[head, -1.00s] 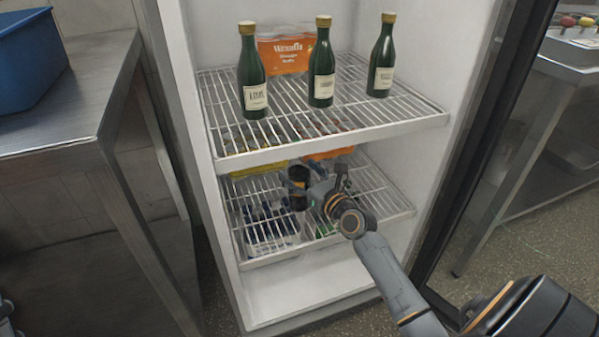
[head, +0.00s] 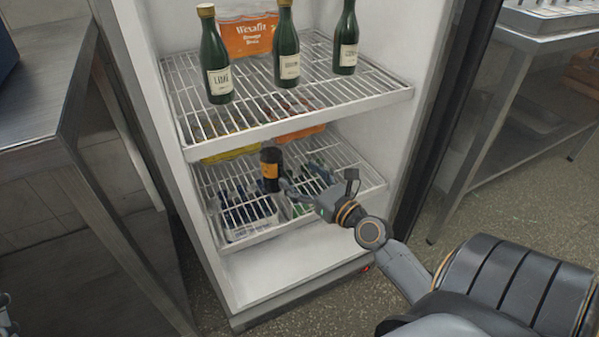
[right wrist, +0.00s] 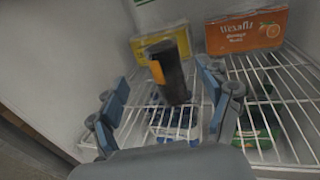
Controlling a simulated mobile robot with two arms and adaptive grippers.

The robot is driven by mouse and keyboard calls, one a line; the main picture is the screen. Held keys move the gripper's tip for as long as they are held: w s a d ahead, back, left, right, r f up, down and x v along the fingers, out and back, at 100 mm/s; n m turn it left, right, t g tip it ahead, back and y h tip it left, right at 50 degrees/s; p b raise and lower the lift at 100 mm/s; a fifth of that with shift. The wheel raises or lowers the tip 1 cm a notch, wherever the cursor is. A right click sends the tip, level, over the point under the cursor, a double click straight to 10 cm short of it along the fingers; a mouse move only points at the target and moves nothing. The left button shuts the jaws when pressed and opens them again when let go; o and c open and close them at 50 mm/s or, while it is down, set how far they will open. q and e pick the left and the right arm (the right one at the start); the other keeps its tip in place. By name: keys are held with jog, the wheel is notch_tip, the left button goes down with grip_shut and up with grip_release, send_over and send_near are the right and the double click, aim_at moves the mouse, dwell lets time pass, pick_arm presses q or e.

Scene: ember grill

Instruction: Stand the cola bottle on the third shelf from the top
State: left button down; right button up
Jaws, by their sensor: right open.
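The cola bottle (head: 270,170), dark with an orange label, stands upright on the lower wire shelf (head: 376,186) of the open fridge. My right gripper (head: 298,174) is open and empty, just to the right of the bottle and apart from it. In the right wrist view the bottle (right wrist: 172,74) shows beyond and between the spread fingers (right wrist: 163,95). The bottle's foot is hard to make out there. Only a dark sliver of what may be my left gripper shows at the lower left edge of the head view.
Several green bottles, one a green bottle (head: 286,52), and an orange carton (head: 250,36) stand on the shelf above (head: 300,122). Yellow (right wrist: 158,42) and orange (right wrist: 246,30) cartons stand behind the cola. A crate (head: 250,232) of bottles is below. A steel table (head: 50,130) stands left.

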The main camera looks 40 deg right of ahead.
jog(key=shift+s, duration=0.2)
jog(key=s+a+r+m+t+y, duration=0.3)
jog(key=s+a+r+m, duration=0.2)
jog(key=a+r+m, duration=0.5)
jog(key=s+a+r+m+t+y, duration=0.3)
jog(key=a+r+m, duration=0.8)
jog(key=m, duration=1.2)
jog(key=s+a+t, duration=0.1)
jog(key=s+a, duration=0.1)
jog(key=a, duration=0.1)
jog(key=shift+a+r, duration=0.3)
jog(key=shift+a, duration=0.1)
jog(key=shift+w, duration=0.1)
